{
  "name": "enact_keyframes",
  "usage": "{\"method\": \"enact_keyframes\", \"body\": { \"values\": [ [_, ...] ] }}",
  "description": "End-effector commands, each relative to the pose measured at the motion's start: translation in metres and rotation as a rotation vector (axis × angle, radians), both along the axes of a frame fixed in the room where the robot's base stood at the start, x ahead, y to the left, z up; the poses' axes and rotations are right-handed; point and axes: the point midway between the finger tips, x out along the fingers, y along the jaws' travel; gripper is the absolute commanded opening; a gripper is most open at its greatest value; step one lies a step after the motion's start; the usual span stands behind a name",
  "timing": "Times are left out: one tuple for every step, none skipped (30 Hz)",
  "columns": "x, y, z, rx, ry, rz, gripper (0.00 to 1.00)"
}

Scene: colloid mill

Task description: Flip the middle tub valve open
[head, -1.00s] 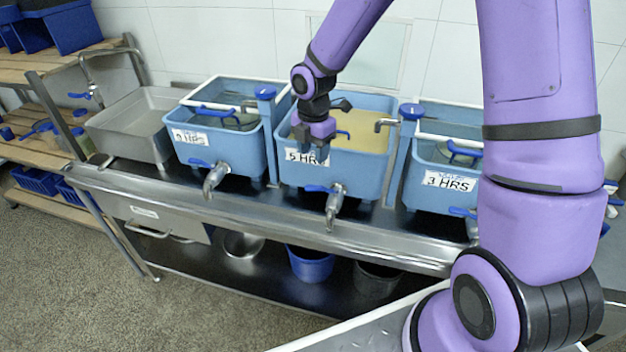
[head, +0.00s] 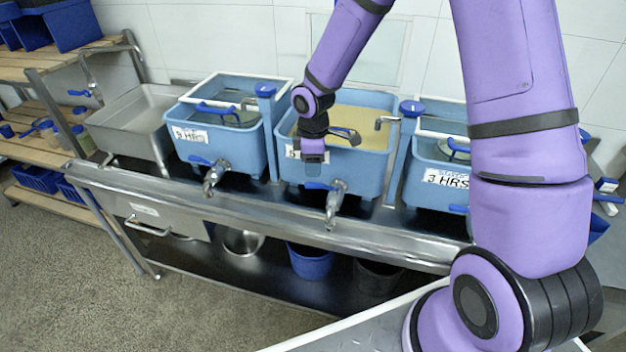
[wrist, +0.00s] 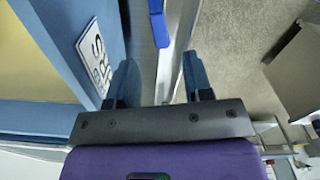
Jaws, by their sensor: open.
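The middle tub (head: 372,165) is light blue with yellowish contents and a label partly hidden behind my gripper. Its valve (head: 335,203) is a metal spout at the lower front, with a blue lever (head: 318,186) that points left. My gripper (head: 314,160) is in front of the tub's label, just above the lever and apart from it. In the wrist view my open gripper (wrist: 161,78) has its two dark fingers spread with nothing between them. The blue lever (wrist: 159,22) shows beyond the fingertips, roughly in line with the gap. The tub wall (wrist: 48,50) is at left.
The left tub (head: 232,150) and the right tub (head: 428,165) flank the middle one, each with a blue-levered valve. A steel sink (head: 130,125) stands at far left. The steel counter edge (head: 270,220) runs below the valves. Buckets (head: 310,262) sit underneath.

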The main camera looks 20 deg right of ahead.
Motion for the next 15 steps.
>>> {"method": "enact_keyframes", "body": {
  "values": [
    [-0.001, 0.001, -0.010, 0.000, 0.004, 0.004, 0.47],
    [-0.001, 0.001, -0.016, 0.000, 0.004, 0.004, 0.47],
    [-0.001, 0.001, -0.022, -0.001, 0.004, 0.003, 0.47],
    [-0.001, 0.001, -0.027, 0.000, 0.003, 0.002, 0.47],
    [-0.001, 0.001, -0.032, 0.000, 0.004, 0.003, 0.47],
    [-0.001, 0.001, -0.037, -0.001, 0.004, 0.004, 0.47],
    [-0.001, 0.001, -0.041, 0.000, 0.002, 0.004, 0.47],
    [-0.001, 0.001, -0.044, 0.000, 0.002, 0.004, 0.47],
    [-0.001, 0.001, -0.048, 0.000, 0.002, 0.003, 0.47],
    [-0.001, 0.001, -0.050, 0.000, 0.002, 0.003, 0.47],
    [0.000, 0.001, -0.053, 0.000, 0.001, 0.002, 0.47],
    [0.000, 0.001, -0.055, 0.000, 0.000, 0.002, 0.47],
    [0.000, 0.001, -0.056, 0.000, 0.000, 0.002, 0.47],
    [0.000, 0.000, -0.057, 0.000, 0.000, 0.002, 0.47],
    [0.000, 0.000, -0.058, 0.000, 0.000, 0.002, 0.47]
  ]
}}
